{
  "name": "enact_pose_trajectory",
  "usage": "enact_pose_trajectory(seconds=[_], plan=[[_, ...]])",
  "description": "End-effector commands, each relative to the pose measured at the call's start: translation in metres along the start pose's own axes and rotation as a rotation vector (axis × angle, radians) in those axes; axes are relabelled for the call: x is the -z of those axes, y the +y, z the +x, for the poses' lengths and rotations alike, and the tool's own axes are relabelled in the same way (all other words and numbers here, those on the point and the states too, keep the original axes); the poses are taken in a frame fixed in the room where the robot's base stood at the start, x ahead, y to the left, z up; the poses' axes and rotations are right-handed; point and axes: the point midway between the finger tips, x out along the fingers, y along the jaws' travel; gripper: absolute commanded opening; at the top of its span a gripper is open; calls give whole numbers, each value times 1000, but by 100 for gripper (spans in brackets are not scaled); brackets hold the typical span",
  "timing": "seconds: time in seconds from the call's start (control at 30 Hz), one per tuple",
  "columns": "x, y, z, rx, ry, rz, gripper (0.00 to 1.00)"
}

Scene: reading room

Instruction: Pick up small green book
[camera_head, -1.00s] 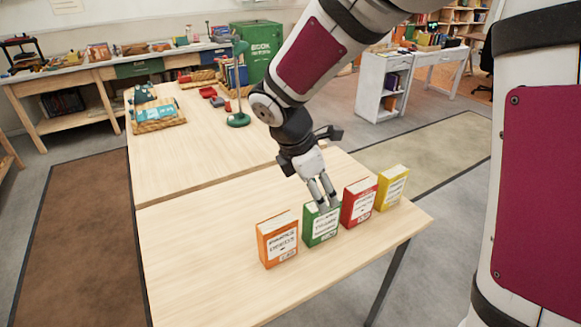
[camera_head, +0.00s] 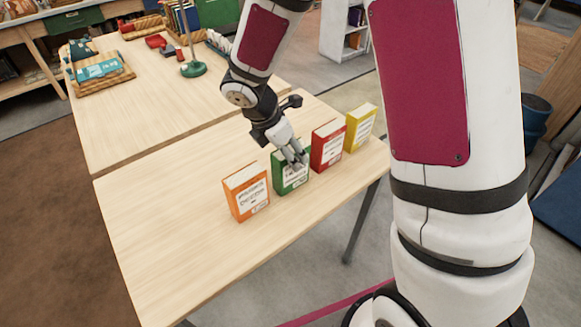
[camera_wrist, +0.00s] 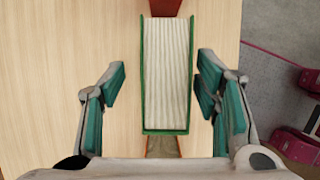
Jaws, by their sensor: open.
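The small green book (camera_head: 289,177) stands upright on the table, between an orange book and a red book. In the wrist view the green book (camera_wrist: 167,75) shows from above, with its white page edges framed by green covers. My gripper (camera_head: 296,161) is at the top of the green book in the head view and hides part of it. In the wrist view my gripper (camera_wrist: 162,90) is open, with one teal-padded finger on each side of the book. Gaps show between the pads and the covers.
The orange book (camera_head: 246,192) stands to the left of the green one. The red book (camera_head: 327,146) and yellow book (camera_head: 361,127) stand to the right. The wooden table (camera_head: 160,220) is bare at the left front. A green lamp base (camera_head: 194,69) and baskets are farther back.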

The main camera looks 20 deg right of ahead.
Motion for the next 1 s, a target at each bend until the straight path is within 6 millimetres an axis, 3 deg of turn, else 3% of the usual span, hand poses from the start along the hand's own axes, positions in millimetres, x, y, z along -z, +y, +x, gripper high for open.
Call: enact_pose_trajectory(seconds=[0.3,0.57,0.67,0.83,1.0], plan=[[-2,-5,42,3,0,0,57],[-2,-5,44,2,0,0,57],[-2,-5,44,1,0,0,39],[-2,-5,44,2,0,1,0],[-2,-5,44,1,0,1,0]])
